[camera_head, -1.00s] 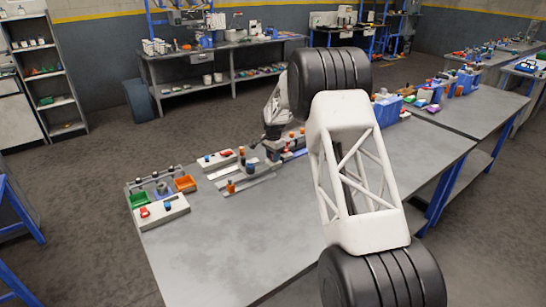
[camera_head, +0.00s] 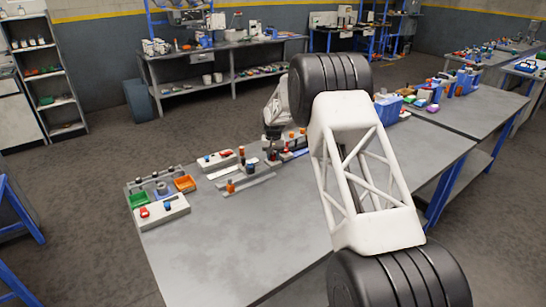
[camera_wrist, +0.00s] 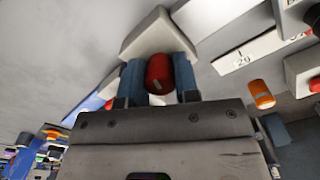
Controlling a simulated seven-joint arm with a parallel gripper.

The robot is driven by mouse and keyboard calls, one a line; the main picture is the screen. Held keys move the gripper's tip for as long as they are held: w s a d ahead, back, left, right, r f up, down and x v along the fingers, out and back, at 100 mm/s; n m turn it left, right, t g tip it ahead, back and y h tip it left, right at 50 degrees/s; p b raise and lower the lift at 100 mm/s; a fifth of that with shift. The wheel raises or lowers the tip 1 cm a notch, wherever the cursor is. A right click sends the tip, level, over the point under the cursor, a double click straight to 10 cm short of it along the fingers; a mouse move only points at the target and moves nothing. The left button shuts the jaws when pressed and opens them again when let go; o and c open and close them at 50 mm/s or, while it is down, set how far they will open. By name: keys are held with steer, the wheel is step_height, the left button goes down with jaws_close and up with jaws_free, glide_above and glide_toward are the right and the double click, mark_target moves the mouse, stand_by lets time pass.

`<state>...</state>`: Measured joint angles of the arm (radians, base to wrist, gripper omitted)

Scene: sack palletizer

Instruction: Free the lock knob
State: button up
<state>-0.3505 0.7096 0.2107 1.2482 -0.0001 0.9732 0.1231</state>
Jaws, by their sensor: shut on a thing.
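In the wrist view, a red knob (camera_wrist: 157,80) with a small pale mark stands in front of a white block (camera_wrist: 152,32). My gripper (camera_wrist: 160,66) has one blue finger on each side of the knob and is shut on it. In the head view, my gripper (camera_head: 273,150) is low over the fixtures at the back of the grey bench; the knob in it is too small to make out clearly. Whether this knob is the lock knob cannot be told.
An orange cylinder (camera_wrist: 261,94) and a white scale plate (camera_wrist: 250,55) lie to the right in the wrist view. In the head view, green (camera_head: 138,200) and orange (camera_head: 185,183) bins stand at the bench's left. The bench's front (camera_head: 235,245) is clear.

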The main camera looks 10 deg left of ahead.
steer(key=n, duration=0.4)
stand_by(0.4)
steer(key=o, duration=0.9)
steer(key=shift+r, duration=0.1)
steer(key=shift+r, duration=3.8)
